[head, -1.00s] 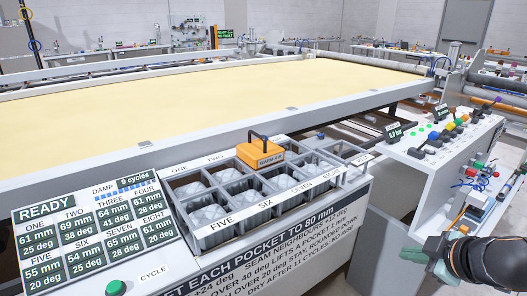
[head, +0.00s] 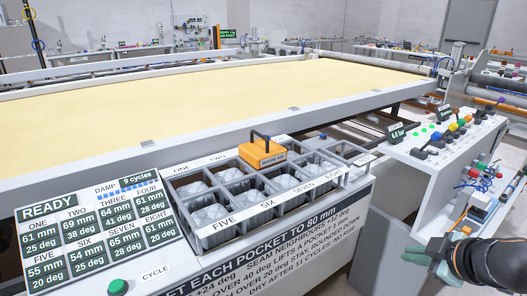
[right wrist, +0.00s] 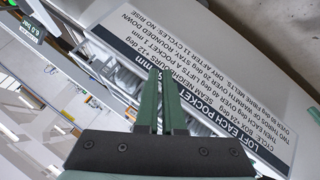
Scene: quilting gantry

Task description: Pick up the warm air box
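The warm air box (head: 263,154) is orange with a black arched handle and a label on its front. It sits on the far side of the grey pocket tray (head: 240,238), in the middle of the head view. My right gripper (head: 408,256) is at the lower right of the head view, well to the right of the box and apart from it. In the right wrist view its green fingers (right wrist: 160,72) lie close together with nothing between them. The box is not visible in the right wrist view. My left gripper is not in view.
A readout panel (head: 95,230) with a green button (head: 118,287) stands left of the tray. A control console (head: 440,150) with coloured knobs stands to the right. The cream quilting bed (head: 200,105) stretches behind. Open space lies above the tray.

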